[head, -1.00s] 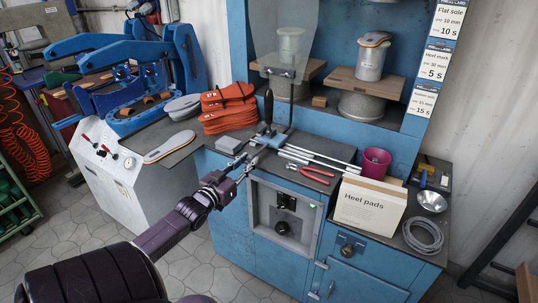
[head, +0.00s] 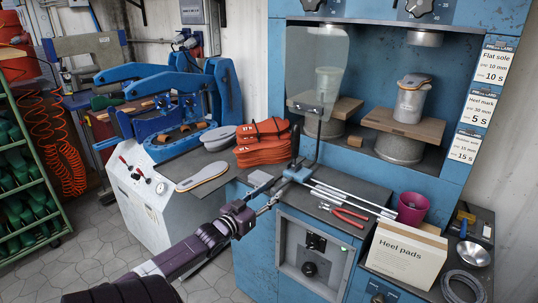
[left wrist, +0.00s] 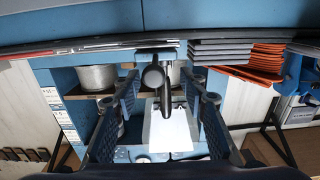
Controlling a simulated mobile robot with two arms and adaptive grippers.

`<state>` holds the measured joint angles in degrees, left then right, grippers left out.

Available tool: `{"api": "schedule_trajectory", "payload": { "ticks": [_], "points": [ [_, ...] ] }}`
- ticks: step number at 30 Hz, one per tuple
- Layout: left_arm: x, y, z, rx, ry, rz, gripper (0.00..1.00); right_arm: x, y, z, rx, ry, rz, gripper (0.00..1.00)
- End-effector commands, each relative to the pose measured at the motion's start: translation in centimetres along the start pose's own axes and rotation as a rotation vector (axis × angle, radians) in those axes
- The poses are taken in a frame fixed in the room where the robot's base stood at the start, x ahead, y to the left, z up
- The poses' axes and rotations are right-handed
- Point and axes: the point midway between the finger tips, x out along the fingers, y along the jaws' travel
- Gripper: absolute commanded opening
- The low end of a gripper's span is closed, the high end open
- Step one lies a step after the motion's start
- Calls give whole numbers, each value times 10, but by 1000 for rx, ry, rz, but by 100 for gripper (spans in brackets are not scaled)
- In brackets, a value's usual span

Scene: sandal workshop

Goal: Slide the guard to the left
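The guard (head: 312,65) is a clear upright panel in front of the left part of the press opening. A bent stem joins it to a blue block (head: 297,173) on silver rails, with an upright black handle (head: 295,142) on it. My left gripper (head: 270,200) is just in front of the block, at the left end of the rails. In the left wrist view, its two blue-padded fingers (left wrist: 160,95) are open, with the black handle (left wrist: 152,78) between or just beyond them. Contact cannot be told. My right gripper is not in view.
Silver rails (head: 350,197) run right along the bench past red pliers (head: 342,213), a magenta cup (head: 412,208) and a Heel pads box (head: 405,255). Orange soles (head: 262,143) are stacked left of the handle. A blue machine (head: 165,90) stands further left.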

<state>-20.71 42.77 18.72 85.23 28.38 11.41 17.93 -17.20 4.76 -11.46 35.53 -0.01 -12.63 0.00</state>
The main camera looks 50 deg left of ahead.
Motion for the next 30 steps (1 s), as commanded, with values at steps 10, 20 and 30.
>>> {"api": "schedule_trajectory", "payload": {
  "ticks": [10,20,30],
  "points": [
    [-12,1,2,-2,-2,2,39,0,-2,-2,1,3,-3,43],
    [-72,0,2,-1,-4,1,39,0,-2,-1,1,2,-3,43],
    [-116,-1,1,-1,-1,-1,39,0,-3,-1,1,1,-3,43]
  ]
}}
